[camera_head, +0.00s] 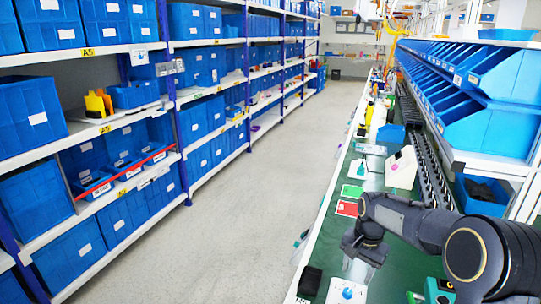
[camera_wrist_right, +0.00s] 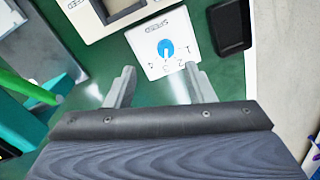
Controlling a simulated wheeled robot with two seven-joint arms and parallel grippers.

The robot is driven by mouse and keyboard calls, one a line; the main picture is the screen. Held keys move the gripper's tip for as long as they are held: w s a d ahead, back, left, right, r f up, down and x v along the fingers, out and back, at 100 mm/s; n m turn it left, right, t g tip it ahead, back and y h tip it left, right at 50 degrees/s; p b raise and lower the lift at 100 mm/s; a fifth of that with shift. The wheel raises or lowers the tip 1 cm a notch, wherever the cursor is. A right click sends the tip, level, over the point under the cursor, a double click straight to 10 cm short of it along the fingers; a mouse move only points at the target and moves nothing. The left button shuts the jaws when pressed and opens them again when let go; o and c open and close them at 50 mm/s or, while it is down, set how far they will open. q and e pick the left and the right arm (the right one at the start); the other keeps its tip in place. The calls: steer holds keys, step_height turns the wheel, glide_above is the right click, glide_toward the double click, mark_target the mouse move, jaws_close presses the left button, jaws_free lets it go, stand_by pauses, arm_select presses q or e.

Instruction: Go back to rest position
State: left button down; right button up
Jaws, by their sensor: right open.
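The rotary switch is a white square plate with a round blue dial (camera_wrist_right: 166,48) and a white pointer, with letters printed around it. It lies on the green workbench ahead of my right gripper (camera_wrist_right: 160,88), whose two fingers are spread apart with nothing between them. In the head view the white switch plate (camera_head: 346,291) shows at the bottom edge, partly cut off. My right gripper (camera_head: 347,264) hangs above the bench just over the switch, apart from it as far as I can tell. My left gripper is not in view.
A black box (camera_wrist_right: 230,27) lies beside the switch. Green and red cards (camera_head: 347,208) and a white device (camera_head: 401,168) stand farther along the bench. Blue bins (camera_head: 490,130) line the right rack. Shelves with blue boxes stand left across a clear floor (camera_head: 250,210).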

steer(key=s+a+r+n+t+y, duration=0.1)
steer(key=s+r+n, duration=0.1)
steer(key=s+r, duration=0.45)
steer(key=s+r+n+t+y, duration=0.1)
steer(key=s+r+t+y, duration=0.15)
steer(key=s, duration=0.65)
steer(key=s+a+f+n+t, duration=0.1)
steer(key=s+a+n, duration=0.1)
steer(key=s, duration=0.5)
steer(key=s+a+f+n, duration=0.1)
steer(key=s+a+n, duration=0.1)
steer(key=s, duration=0.6)
steer(key=shift+a+t, duration=0.35)
steer(key=shift+a, duration=0.35)
